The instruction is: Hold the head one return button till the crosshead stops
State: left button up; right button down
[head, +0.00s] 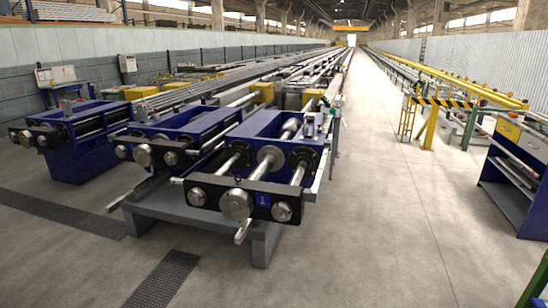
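Head one (232,137) is the nearest blue machine, in the middle of the head view. Its black crosshead (262,209) carries a blue label with a "1" and several round metal ends. Shiny rods run from the crosshead back into the blue frame, with a gap between the two. A small pale control box (310,126) with a bit of red stands at the right side of head one. Its buttons are too small to tell apart. Neither of my grippers is in view.
Two similar blue heads (168,137) (84,140) stand to the left. A grey base (160,208) carries the nearer ones. Open concrete floor (375,200) lies to the right. Beyond it are a yellow barrier (440,102) and a blue bench (512,196).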

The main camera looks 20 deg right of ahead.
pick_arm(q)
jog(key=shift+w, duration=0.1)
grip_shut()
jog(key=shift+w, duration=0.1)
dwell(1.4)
